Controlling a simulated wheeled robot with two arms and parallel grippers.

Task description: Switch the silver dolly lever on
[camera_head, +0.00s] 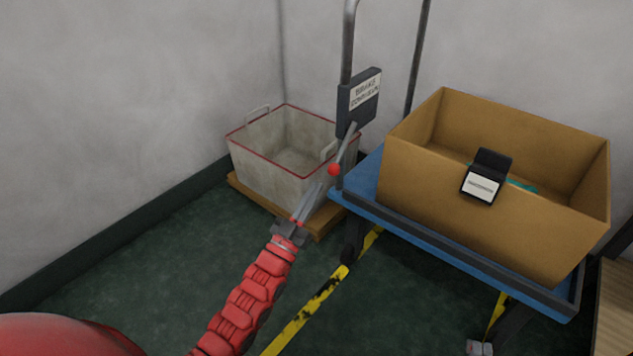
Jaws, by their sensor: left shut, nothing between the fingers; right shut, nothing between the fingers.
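The silver lever (346,145) is a thin grey bar on the blue dolly (363,183), sloping down and left from a dark box on the handle post. A red ball knob (334,169) is at its lower end. My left gripper (324,183) is shut and empty, its fingers pointing up at the knob. The fingertips are close below and left of the knob; I cannot tell whether they touch it. What seems to be my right gripper (480,347) shows only as a small grey piece at the bottom edge, well away from the lever.
The dark box (358,101) carries a printed label. A large cardboard box (540,211) with a black labelled tag (484,176) stands on the dolly. A grey bin (262,165) with red rim stands on a wooden base behind my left gripper. Yellow-black tape (309,312) crosses the green floor.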

